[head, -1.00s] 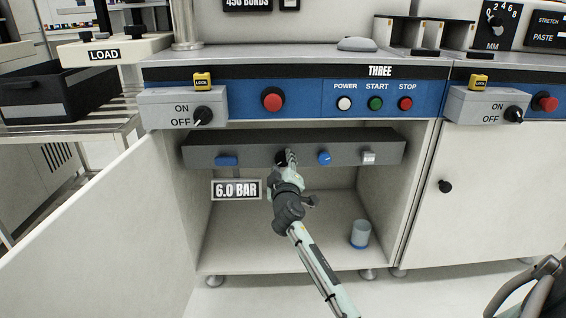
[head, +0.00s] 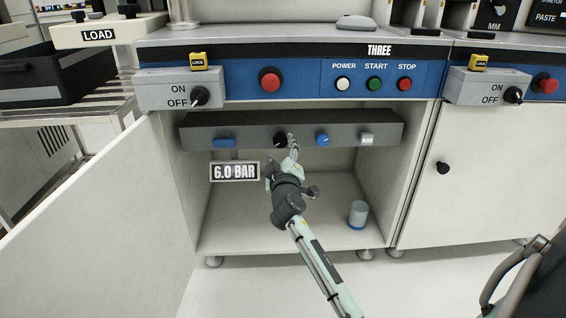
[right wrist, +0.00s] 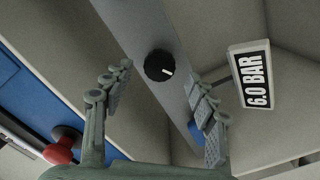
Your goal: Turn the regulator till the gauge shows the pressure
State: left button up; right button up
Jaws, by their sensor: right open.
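A black round knob (head: 280,139) with a white pointer mark sits on the dark grey bar (head: 255,128) inside the open cabinet. It also shows in the right wrist view (right wrist: 159,65), its mark pointing to the lower right of the picture. My right gripper (head: 291,146) is in front of the bar. In the right wrist view its two fingers (right wrist: 160,95) are spread on either side of the knob, apart from it and empty. A 6.0 BAR sign (head: 235,171) hangs below the bar. I cannot make out a gauge dial. My left gripper is not in view.
A blue valve handle (head: 224,142), a blue knob (head: 322,140) and a pale block (head: 367,141) share the bar. The cabinet door (head: 95,225) is open at left. Red stop button (head: 269,80) is above.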

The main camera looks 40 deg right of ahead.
jog(key=v, duration=0.8)
jog(key=shift+a, duration=0.1)
